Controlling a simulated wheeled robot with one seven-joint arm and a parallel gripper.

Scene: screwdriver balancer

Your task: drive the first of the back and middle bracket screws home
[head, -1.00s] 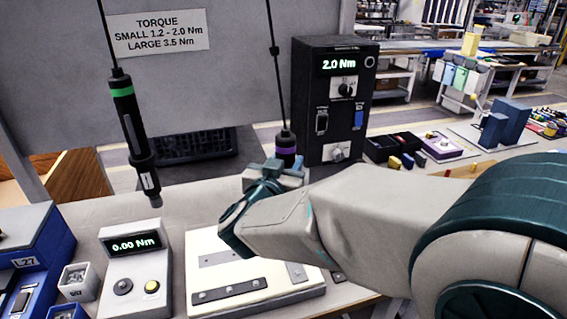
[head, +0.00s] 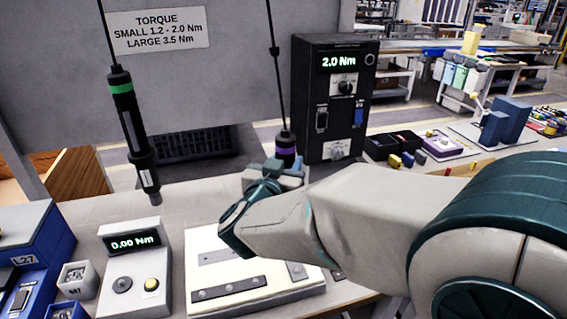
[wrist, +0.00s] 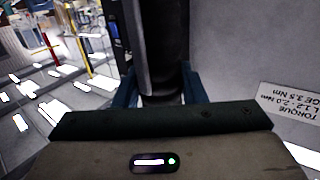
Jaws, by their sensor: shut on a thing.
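The purple-banded screwdriver (head: 286,148) hangs upright from its cable in the head view. My gripper (head: 274,173) is shut on it; my wrist hides its lower end and bit. In the wrist view its dark body (wrist: 163,45) stands between the two fingers of my gripper (wrist: 160,92). Below is the pale fixture block (head: 258,302) with dark metal brackets. The front bracket (head: 229,289) shows several screw heads or holes. A middle bracket (head: 216,257) lies behind it, partly covered by my arm. Whether the bit touches a screw is hidden.
A green-banded screwdriver (head: 130,125) hangs free at left. The black controller (head: 335,100) reads 2.0 Nm, close behind my gripper.

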